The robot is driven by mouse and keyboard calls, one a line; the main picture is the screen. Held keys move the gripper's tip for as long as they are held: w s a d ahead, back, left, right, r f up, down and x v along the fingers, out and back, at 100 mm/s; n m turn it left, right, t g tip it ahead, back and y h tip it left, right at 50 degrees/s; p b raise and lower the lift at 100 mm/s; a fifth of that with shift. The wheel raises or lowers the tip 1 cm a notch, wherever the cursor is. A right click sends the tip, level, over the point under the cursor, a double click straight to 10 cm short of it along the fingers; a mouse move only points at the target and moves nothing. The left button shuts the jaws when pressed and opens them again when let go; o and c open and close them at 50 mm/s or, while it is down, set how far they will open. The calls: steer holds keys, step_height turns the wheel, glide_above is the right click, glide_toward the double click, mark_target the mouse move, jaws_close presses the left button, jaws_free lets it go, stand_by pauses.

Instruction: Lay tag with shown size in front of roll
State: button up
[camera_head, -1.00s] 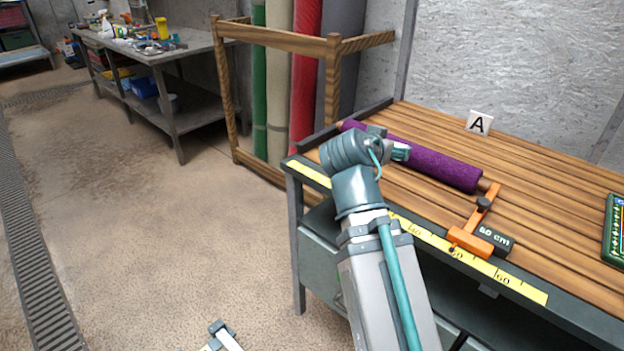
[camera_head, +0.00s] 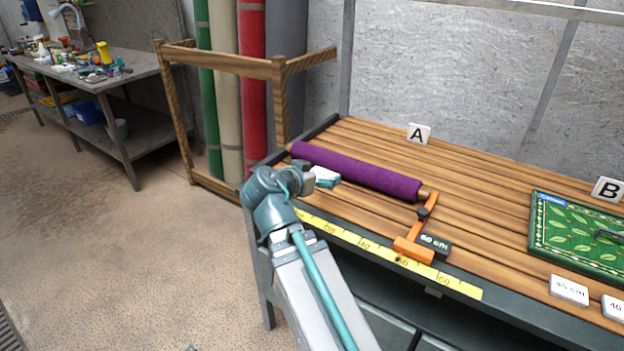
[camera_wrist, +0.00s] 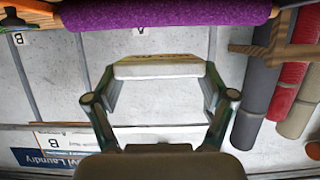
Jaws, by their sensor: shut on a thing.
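The purple roll (camera_head: 355,171) lies on the slatted table under sign A (camera_head: 418,133); it also shows at the top of the wrist view (camera_wrist: 165,13). My gripper (camera_head: 318,178) is on the near side of the roll, towards its left half. In the wrist view my gripper (camera_wrist: 158,85) is shut on a pale tag (camera_wrist: 157,69), held between both fingers. The tag's printed face is not readable. An orange measuring tool (camera_head: 413,250) stands at the roll's right end, with a dark display (camera_head: 436,244) that seems to read 60 cm.
White tags (camera_head: 569,290) lie at the table's front right, one reading 45 cm. A green patterned rug (camera_head: 575,240) lies under sign B (camera_head: 608,190). A yellow measuring strip (camera_head: 450,283) runs along the front edge. A wooden rack (camera_head: 280,90) stands behind left.

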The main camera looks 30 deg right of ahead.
mark_target(315, 171)
steer(key=w+p, duration=0.1)
steer(key=p, duration=0.2)
steer(key=shift+w+d, duration=0.25)
steer(key=shift+w, duration=0.15)
steer(key=w+f, duration=0.1)
steer(key=w+f+p, duration=0.1)
steer(key=w, duration=0.1)
steer(key=shift+d, duration=0.4)
steer(key=w+f, duration=0.1)
steer(key=f, duration=0.1)
steer(key=w+d+f, duration=0.1)
steer(key=w+f, duration=0.2)
steer(key=f, duration=0.1)
steer(key=shift+w+d+p, duration=0.15)
steer(key=shift+w+p, duration=0.05)
steer(key=shift+p, duration=0.2)
step_height(315, 171, down, 2)
steer(key=shift+s+f+p, duration=0.1)
steer(key=shift+f+p, duration=0.1)
steer(key=shift+p, duration=0.2)
steer(key=shift+f, duration=0.25)
steer(key=shift+f+b, duration=0.2)
steer(key=shift+b, duration=0.1)
steer(key=o, duration=0.8)
steer(key=shift+r, duration=0.15)
